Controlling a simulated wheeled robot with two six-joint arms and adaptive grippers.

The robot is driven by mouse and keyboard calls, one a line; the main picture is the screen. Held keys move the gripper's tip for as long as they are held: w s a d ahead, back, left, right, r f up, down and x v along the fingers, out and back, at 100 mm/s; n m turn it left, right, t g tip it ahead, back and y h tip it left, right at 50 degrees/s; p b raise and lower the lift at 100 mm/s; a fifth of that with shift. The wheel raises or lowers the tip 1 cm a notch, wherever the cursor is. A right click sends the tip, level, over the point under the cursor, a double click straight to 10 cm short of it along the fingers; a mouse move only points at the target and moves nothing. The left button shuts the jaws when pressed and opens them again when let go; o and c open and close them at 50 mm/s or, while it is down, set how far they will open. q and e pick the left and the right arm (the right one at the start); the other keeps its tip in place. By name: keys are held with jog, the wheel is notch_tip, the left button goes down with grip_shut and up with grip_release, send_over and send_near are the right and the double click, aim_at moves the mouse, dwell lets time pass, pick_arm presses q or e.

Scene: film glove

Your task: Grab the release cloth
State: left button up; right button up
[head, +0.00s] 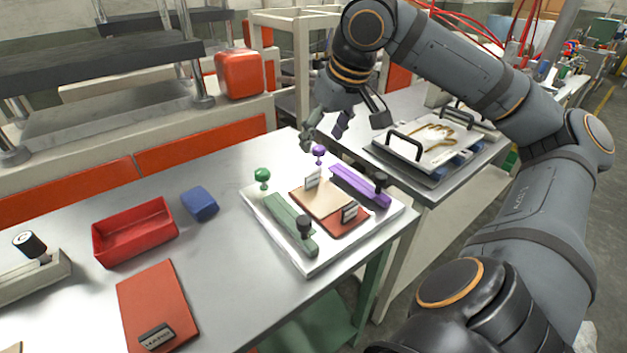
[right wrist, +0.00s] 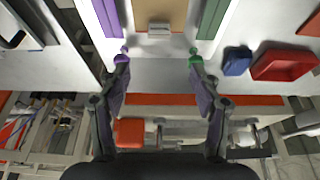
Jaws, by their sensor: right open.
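A tan sheet (head: 318,198), which looks like the release cloth, lies on a red-brown plate (head: 349,225) in a white tray (head: 320,262). A small pale tag block (head: 312,180) stands at its far edge. A green bar (head: 288,222) and a purple bar (head: 360,185) flank it. My right gripper (head: 327,130) is open and empty, above the tray's far edge and apart from the sheet. In the right wrist view the tan sheet (right wrist: 160,10) and its tag (right wrist: 160,29) show ahead, between the open fingers (right wrist: 158,60). My left gripper is out of view.
A green knob (head: 262,176) and a purple knob (head: 319,153) stand at the tray's far side. A blue block (head: 199,203), a red bin (head: 134,231) and a red sheet (head: 157,306) lie to the left. A glove plate (head: 432,140) with handles sits on the right table.

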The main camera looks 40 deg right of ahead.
aim_at(312, 173)
jog(key=b+x, duration=0.1)
jog(key=x, duration=0.1)
jog(key=s+b+x, duration=0.1)
jog(key=x, duration=0.2)
jog(key=b+x, duration=0.1)
jog(key=x, duration=0.1)
jog(key=shift+s+f, duration=0.15)
jog(key=shift+f, duration=0.3)
jog(key=shift+w+f, duration=0.25)
jog(key=shift+f, duration=0.15)
jog(key=x, duration=0.5)
jog(key=shift+w+d+r, duration=0.1)
jog(key=shift+w, duration=0.1)
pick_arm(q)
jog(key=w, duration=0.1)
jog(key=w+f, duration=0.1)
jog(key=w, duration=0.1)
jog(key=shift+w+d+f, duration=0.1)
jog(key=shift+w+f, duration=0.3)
